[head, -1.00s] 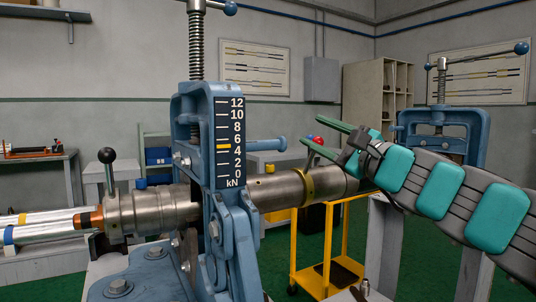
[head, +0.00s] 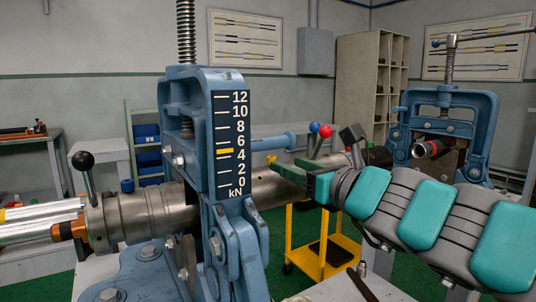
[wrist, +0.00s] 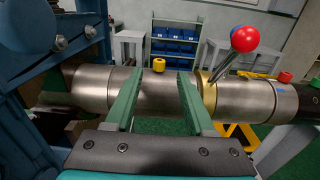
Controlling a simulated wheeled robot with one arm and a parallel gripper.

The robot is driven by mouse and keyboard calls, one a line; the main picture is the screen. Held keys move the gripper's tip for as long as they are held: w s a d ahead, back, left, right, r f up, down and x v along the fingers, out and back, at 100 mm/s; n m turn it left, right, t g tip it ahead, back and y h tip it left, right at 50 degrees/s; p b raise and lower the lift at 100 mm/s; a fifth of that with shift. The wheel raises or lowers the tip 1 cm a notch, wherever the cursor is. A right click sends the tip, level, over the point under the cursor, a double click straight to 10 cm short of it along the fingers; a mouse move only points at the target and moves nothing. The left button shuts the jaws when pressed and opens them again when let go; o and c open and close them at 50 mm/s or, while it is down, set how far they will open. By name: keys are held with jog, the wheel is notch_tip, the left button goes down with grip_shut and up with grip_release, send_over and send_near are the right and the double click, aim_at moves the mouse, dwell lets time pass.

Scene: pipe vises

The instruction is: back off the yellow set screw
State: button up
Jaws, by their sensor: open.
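The yellow set screw (wrist: 159,65) is a small yellow knob on the steel pipe (wrist: 155,90). In the wrist view it stands between the green fingertips of my gripper (wrist: 160,74), with a gap on each side. My gripper is open and empty, its fingers reaching over the pipe. A yellow ring (wrist: 208,92) circles the pipe just right of the right finger.
A red-ball lever (wrist: 244,39) rises close to the right finger, with a blue-ball lever (head: 314,127) beside it. The blue vise (head: 200,135) stands left, its gauge marker (head: 226,151) between 4 and 6. A second vise (head: 445,125) stands right. A red knob (wrist: 285,76) is farther right.

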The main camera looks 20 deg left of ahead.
aim_at(274, 159)
jog(key=b+x, duration=0.1)
jog(key=x, duration=0.5)
jog(key=shift+a+f, duration=0.1)
jog(key=shift+f, duration=0.05)
jog(key=shift+w+a, duration=0.35)
jog(key=shift+a, duration=0.05)
grip_shut()
